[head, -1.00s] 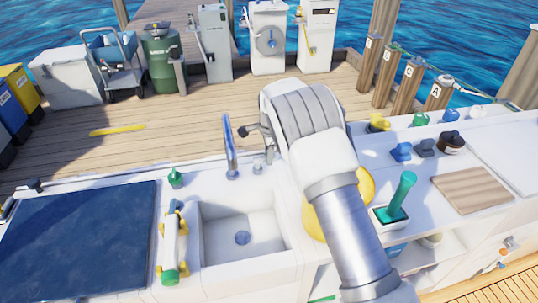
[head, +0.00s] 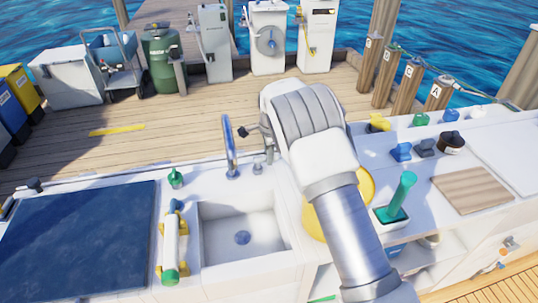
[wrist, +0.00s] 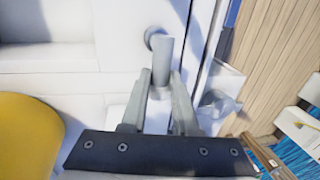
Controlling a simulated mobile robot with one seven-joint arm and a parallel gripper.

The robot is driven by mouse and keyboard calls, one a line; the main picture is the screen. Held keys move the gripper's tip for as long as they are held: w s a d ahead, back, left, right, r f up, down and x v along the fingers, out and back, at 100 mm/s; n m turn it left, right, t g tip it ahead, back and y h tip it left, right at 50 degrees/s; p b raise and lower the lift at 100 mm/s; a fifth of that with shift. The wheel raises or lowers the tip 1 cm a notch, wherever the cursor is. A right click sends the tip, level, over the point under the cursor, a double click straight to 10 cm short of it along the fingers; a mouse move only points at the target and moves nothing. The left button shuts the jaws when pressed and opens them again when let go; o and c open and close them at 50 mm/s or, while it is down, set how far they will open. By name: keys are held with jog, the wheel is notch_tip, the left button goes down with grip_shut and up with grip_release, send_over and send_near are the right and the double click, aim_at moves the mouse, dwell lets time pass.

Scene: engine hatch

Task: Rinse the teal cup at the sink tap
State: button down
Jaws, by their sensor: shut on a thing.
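My gripper (wrist: 161,88) shows in the wrist view, its two fingers closed around a short grey tap lever (wrist: 163,60) that rises from a round base. In the head view my arm hides most of the gripper; part of the lever (head: 258,162) shows beside the curved tap (head: 230,150). The tap stands behind the white sink (head: 215,225). The basin looks empty apart from its drain. No water stream can be made out. I cannot make out a teal cup in either view.
A yellow round thing (head: 364,188) is partly behind my arm; it also shows in the wrist view (wrist: 25,135). A teal-handled tool (head: 402,192) stands in a holder to the right. A green-ended roll (head: 170,245) lies left of the basin, beside a dark blue panel (head: 80,240).

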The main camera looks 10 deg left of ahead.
jog(key=shift+w+d, duration=0.15)
jog(key=shift+d, duration=0.3)
jog(key=shift+s+r+m+h+p, duration=0.1)
jog(key=shift+s+m+h+p, duration=0.3)
jog(key=shift+m, duration=0.5)
jog(key=shift+s+d+m, duration=0.1)
jog(key=shift+s+m, duration=0.05)
jog(key=shift+m, duration=0.75)
jog(key=c, duration=0.6)
grip_release()
jog(key=shift+d, duration=0.1)
jog(key=shift+c, duration=0.2)
jog(key=shift+a, duration=0.2)
